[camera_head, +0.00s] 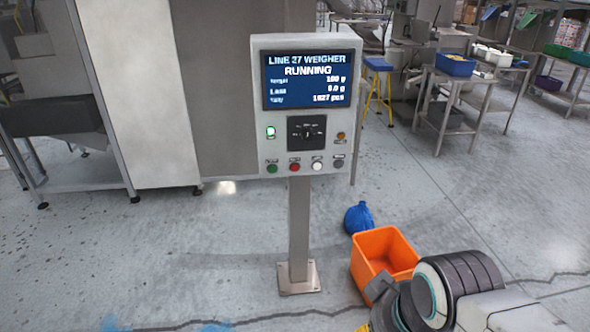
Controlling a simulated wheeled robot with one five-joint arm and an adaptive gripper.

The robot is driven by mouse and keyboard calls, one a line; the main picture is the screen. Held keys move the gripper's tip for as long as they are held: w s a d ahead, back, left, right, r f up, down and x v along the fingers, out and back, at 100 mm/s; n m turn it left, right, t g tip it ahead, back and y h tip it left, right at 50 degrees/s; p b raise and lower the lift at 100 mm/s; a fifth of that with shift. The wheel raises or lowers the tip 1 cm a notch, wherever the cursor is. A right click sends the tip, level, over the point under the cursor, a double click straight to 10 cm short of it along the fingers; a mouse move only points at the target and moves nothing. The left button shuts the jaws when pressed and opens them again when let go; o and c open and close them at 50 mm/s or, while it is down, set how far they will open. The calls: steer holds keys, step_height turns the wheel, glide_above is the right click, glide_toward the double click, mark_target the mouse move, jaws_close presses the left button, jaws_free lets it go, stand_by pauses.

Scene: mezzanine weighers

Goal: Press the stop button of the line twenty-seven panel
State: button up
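The line twenty-seven panel (299,46) is a light grey box upright on a post in the middle of the view. Its blue screen (311,80) reads "LINE 27 WEIGHER" and "RUNNING". Along its lower edge sit a green button (271,168), a red button (295,167), a white button (317,167) and a dark grey button (339,163). Their small labels are unreadable. A black dial (307,132) sits above them, between a lit whitish lamp (270,132) and an orange one (341,136). My arm shows at lower right, apart from the panel; no gripper fingertips are visible.
A metal-framed machine (70,145) stands at left. Workbenches with bins stand at back right. The floor before the panel looks clear.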

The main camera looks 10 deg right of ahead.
jaws_close()
stand_by(1.2)
steer(key=c, duration=0.8)
jaws_free()
